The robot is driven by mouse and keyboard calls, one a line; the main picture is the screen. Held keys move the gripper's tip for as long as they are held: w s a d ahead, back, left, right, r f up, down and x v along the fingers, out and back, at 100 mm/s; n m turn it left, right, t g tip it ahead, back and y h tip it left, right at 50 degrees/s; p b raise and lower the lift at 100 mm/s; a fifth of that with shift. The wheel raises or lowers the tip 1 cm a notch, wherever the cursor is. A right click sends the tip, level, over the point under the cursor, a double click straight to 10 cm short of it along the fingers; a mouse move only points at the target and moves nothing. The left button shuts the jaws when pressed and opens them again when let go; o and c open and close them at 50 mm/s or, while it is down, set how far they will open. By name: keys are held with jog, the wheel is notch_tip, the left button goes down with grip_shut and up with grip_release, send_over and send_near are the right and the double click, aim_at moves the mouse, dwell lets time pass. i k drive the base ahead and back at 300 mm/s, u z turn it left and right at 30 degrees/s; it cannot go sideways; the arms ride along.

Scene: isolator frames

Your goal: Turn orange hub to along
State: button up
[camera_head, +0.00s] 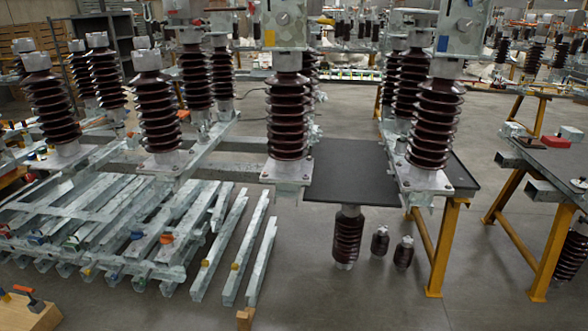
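The clearest orange part is a small orange hub-like piece (166,239) on the galvanized steel beams (110,225) at the left. It is too small to tell which way it points. Other small coloured pieces sit on the same beams, among them a blue one (137,235), a green one (71,243) and a yellow one (235,266). I cannot tell for certain which piece is the orange hub. My gripper is not in view.
Tall brown ribbed insulators (288,115) stand on steel frames. A dark tabletop (350,172) with yellow legs (447,245) is at the middle right. Another table (560,165) stands at the right. A wooden block (28,312) is at bottom left. Grey floor at bottom centre is clear.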

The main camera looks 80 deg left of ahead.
aim_at(167, 239)
jog(key=u, duration=4.7)
jog(key=i, duration=0.9)
jog(key=u, duration=0.95)
jog(key=i, duration=1.25)
jog(key=z, duration=0.9)
jog(key=i, duration=0.8)
jog(key=z, duration=0.95)
